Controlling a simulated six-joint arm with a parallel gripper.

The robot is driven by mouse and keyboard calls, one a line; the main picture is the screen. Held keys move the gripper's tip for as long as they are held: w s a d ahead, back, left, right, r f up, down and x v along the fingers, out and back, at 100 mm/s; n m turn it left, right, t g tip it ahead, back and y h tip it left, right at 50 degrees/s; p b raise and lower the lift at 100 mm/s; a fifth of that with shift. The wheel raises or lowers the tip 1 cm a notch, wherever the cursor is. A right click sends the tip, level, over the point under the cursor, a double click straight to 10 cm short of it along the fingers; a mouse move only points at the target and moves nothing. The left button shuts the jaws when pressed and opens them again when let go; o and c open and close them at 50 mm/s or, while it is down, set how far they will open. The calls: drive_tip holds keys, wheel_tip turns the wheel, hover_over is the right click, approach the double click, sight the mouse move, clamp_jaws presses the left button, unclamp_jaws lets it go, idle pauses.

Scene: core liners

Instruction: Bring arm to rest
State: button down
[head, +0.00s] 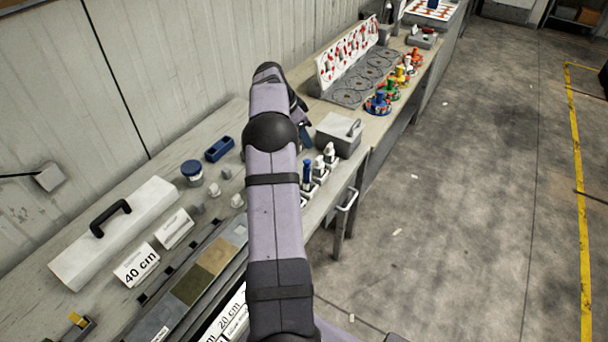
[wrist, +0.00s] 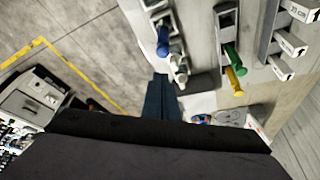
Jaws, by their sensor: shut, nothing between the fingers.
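My arm (head: 272,205) rises through the middle of the head view and bends over at its far end. My gripper (head: 306,137) shows only partly there, beside the arm's far end and close to a grey box; the arm hides the rest. In the wrist view my gripper (wrist: 161,92) has its two dark blue fingers together, with nothing between them. The fingers point past the edge of the bench towards the floor side.
The bench (head: 110,222) carries a grey lidded box (head: 339,134), a long white case (head: 115,232), a blue-lidded jar (head: 192,173), a core tray (head: 192,285) and bottles (head: 319,166). Coloured pieces (head: 379,103) stand farther along. Open floor (head: 450,220) lies right.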

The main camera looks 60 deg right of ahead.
drive_tip(key=w+a+n+t+y+b, duration=0.1)
drive_tip(key=w+a+n, duration=0.25)
drive_tip(key=a, duration=0.65)
drive_tip(key=w+a+n, duration=0.3)
drive_tip(key=a+n, duration=0.2)
drive_tip(key=a, duration=0.6)
drive_tip(key=w+a+n+t+y+b, duration=0.1)
drive_tip(key=w+a+n, duration=0.25)
drive_tip(key=a, duration=0.65)
drive_tip(key=s+a+f+n+y, duration=0.1)
drive_tip(key=s+a+f+n, duration=0.1)
drive_tip(key=s+a+n, duration=0.4)
drive_tip(key=s+a+f+n+y, duration=0.1)
drive_tip(key=s+a+f+n, duration=0.2)
drive_tip(key=s+a+n, duration=0.3)
drive_tip(key=s+a+b, duration=0.1)
drive_tip(key=s+a, duration=0.3)
drive_tip(key=a, duration=0.6)
drive_tip(key=shift+s+a, duration=0.3)
drive_tip(key=shift+s, duration=0.1)
drive_tip(key=shift+r, duration=0.1)
